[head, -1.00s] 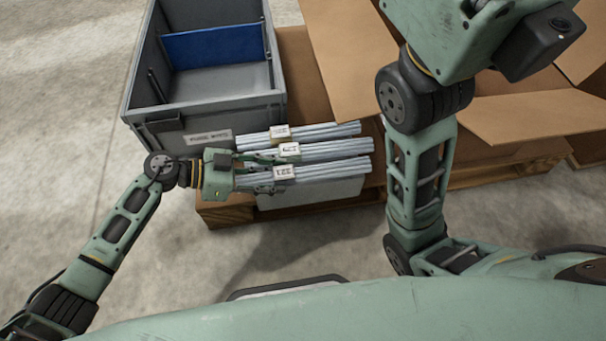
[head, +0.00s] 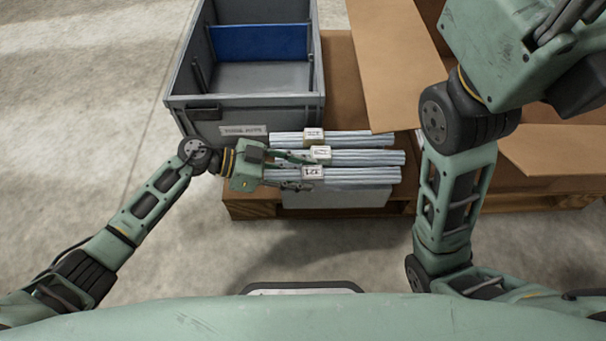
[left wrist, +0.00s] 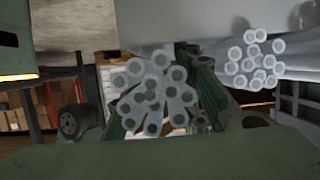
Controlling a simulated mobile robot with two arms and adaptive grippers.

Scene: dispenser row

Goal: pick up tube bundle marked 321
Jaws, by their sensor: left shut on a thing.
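Three grey tube bundles with white labels lie side by side. The nearest, the tube bundle marked 321 (head: 362,176), has its label upside down in the head view. My left gripper (head: 296,172) is shut on its left end, one finger on each side. In the left wrist view the tube ends (left wrist: 150,95) sit between the fingers. I cannot tell whether the bundle is lifted off its support. The middle bundle (head: 370,158) and the far bundle (head: 350,138) lie just behind it. My right gripper is out of view; only its arm shows.
A grey bin (head: 240,100) with a blue divider (head: 260,42) stands behind to the left. Cardboard flaps (head: 395,60) rise behind and to the right. A pale box (head: 335,196) is below the bundles, on a wooden pallet (head: 250,206). The floor in front is clear.

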